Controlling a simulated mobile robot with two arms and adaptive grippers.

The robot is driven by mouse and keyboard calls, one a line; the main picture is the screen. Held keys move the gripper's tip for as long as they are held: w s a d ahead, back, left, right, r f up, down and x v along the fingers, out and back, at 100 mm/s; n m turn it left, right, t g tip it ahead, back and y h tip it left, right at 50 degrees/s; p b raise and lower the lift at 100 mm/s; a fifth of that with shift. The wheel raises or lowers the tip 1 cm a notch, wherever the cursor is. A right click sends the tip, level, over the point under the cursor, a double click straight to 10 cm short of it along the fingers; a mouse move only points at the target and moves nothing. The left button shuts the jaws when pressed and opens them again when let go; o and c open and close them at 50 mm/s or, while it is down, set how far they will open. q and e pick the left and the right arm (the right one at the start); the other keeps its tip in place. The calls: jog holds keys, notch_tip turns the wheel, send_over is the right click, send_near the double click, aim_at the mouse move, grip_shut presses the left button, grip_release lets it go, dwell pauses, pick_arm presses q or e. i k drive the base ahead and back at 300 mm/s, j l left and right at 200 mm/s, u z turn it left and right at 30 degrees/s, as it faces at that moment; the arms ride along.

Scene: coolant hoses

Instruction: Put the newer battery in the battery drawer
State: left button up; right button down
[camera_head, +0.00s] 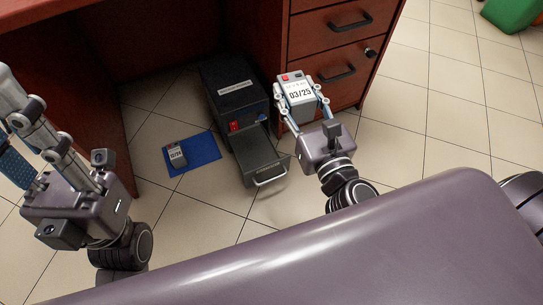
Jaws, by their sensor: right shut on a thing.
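My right gripper (302,91) is shut on a grey-white battery (301,103) labelled 03/25, with red on its top. It holds the battery up in the air, to the right of the black battery unit (234,88). The unit's battery drawer (262,158) is pulled out toward me, with a light handle at its front. Its inside looks empty from here. A second battery (175,153), with a small label that seems to read 12/24, lies on a blue mat (206,149) left of the drawer. My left gripper (18,122) is at the left edge, its fingertips partly cut off.
A reddish-brown desk with drawers (334,55) stands behind and right of the unit. Its side panel (90,125) stands at the left. The tiled floor is clear around the mat and drawer front. A green bin (510,15) is at the far right.

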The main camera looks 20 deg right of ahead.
aim_at(259, 161)
jog(key=l+u, duration=0.15)
jog(key=l, duration=0.35)
jog(key=l+u, duration=0.15)
jog(key=l, duration=0.4)
jog(key=l+u, duration=0.15)
jog(key=l, duration=0.35)
jog(key=k+l+u, duration=0.15)
jog(key=l, duration=0.35)
jog(key=l+u, duration=0.15)
jog(key=l, duration=0.35)
jog(key=k+l+u, duration=0.1)
jog(key=l, duration=0.4)
jog(key=l+u, duration=0.15)
jog(key=l, duration=0.4)
jog(key=k+l+u, duration=0.15)
jog(key=l, duration=0.35)
jog(key=k+l+u, duration=0.15)
jog(key=l, duration=0.9)
jog(key=k+l+u, duration=0.1)
jog(key=l, duration=0.4)
